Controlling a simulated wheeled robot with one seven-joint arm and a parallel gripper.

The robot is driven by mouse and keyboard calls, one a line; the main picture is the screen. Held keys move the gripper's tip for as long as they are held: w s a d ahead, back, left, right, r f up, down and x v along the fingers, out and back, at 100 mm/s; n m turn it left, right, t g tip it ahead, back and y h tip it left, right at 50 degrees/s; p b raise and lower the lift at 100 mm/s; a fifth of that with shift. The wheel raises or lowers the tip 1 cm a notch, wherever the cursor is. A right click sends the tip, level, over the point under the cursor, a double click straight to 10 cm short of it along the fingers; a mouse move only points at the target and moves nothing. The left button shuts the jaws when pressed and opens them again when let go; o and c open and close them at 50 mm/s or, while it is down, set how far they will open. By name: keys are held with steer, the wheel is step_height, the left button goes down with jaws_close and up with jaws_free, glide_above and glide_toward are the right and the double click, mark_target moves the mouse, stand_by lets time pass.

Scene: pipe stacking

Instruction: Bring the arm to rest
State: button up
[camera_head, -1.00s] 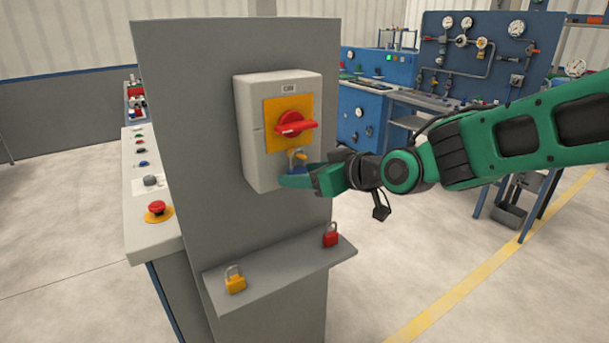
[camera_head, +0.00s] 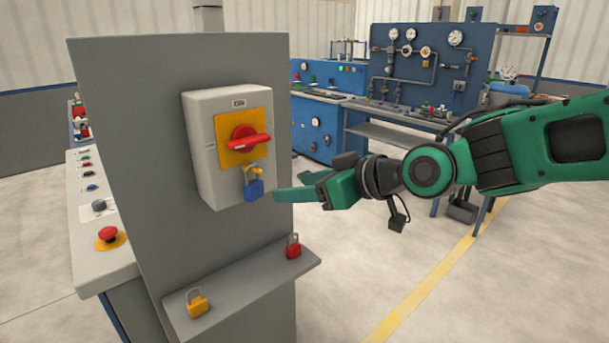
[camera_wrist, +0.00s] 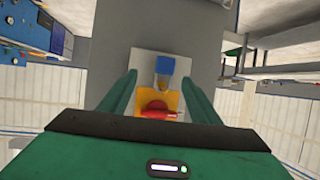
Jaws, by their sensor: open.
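My gripper (camera_head: 300,190) is open and empty, to the right of the grey switch box (camera_head: 200,150) and apart from it in the head view. A blue padlock (camera_head: 254,188) hangs from the yellow hasp below the red rotary handle (camera_head: 248,142). In the wrist view, the blue padlock (camera_wrist: 165,66) and the red handle (camera_wrist: 155,112) show between my two green fingers (camera_wrist: 160,85), with nothing held. My green arm reaches in from the right edge of the head view.
A ledge (camera_head: 240,282) on the grey panel (camera_head: 110,120) carries a yellow padlock (camera_head: 197,302) and a red padlock (camera_head: 293,246). A control desk (camera_head: 85,240) with a red button stands left. A blue gauge bench (camera_head: 400,115) is behind. Open floor lies right of the panel.

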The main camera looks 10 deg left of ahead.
steer(key=d+f+m+h, duration=0.3)
steer(key=d, duration=0.8)
steer(key=s+d+f+m+h, duration=0.1)
steer(key=d+f+m+h, duration=0.25)
steer(key=d, duration=0.75)
steer(key=d+f+m+h, duration=0.2)
steer(key=d+f+h, duration=0.15)
steer(key=d, duration=0.75)
steer(key=s+d+f+m+g, duration=0.1)
steer(key=s+d+m+g, duration=0.1)
steer(key=s+d, duration=0.3)
steer(key=s+d+f+m+g, duration=0.2)
steer(key=s+d+m, duration=0.2)
steer(key=s, duration=0.6)
steer(key=s+d+f+m+g+h, duration=0.1)
steer(key=s+d+m, duration=0.3)
steer(key=s+d, duration=0.4)
steer(key=shift+s+d+f+g, duration=0.2)
steer(key=shift+s+f+g, duration=0.2)
steer(key=shift+g, duration=0.5)
steer(key=shift+w, duration=0.1)
steer(key=shift+w+f, duration=0.25)
steer(key=shift+w, duration=0.35)
